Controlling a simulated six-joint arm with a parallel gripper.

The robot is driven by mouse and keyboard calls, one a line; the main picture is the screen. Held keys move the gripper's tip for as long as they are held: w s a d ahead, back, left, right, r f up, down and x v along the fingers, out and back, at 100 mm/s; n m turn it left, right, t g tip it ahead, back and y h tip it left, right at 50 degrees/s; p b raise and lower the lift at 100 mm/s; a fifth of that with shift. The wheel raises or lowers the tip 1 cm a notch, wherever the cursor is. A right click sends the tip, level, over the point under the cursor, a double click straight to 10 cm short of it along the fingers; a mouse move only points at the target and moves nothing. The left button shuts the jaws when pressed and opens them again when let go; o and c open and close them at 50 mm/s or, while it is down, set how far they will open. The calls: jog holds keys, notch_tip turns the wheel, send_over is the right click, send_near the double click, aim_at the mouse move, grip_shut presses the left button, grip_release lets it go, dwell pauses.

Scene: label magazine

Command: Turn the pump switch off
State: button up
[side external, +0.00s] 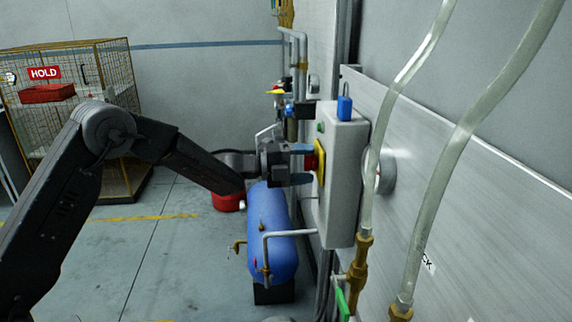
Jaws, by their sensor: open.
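A red rotary switch (311,161) on a yellow plate (321,161) sits on the front of a grey control box (343,185) fixed to the wall panel. It is seen nearly edge-on, so its turn position and any label cannot be read. My gripper (303,163) points right at the switch, with bluish fingertips above and below the red part. The jaws are open; I cannot tell whether the fingertips touch the switch.
A green button (320,127) and a blue padlock (345,107) are on the box's upper part. A blue tank (268,230) with pipes stands below my gripper. Clear hoses (449,150) hang right of the box. A wire cage (112,100) with a HOLD sign stands back left.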

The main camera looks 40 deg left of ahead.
jog(key=v, duration=1.3)
jog(key=shift+s+a+r, duration=0.1)
jog(key=s+d+r+m+g+y, duration=0.1)
jog(key=s+d+r+m+g, duration=0.2)
jog(key=s+d+m+g, duration=0.45)
jog(key=s+d+r+m+g+y, duration=0.1)
jog(key=s+d+r+m+g, duration=0.2)
jog(key=s+m, duration=0.9)
jog(key=s+a+f+m+t+y, duration=0.1)
jog(key=s+m+y, duration=0.4)
jog(key=m, duration=0.8)
jog(key=s+a+f+m+t+y, duration=0.2)
jog(key=s+a+m+y, duration=0.2)
jog(key=s+m, duration=0.3)
jog(key=m+y, duration=0.1)
jog(key=m, duration=0.4)
jog(key=shift+s+m+y, duration=0.25)
jog(key=shift+m+y, duration=0.1)
jog(key=shift+y, duration=0.05)
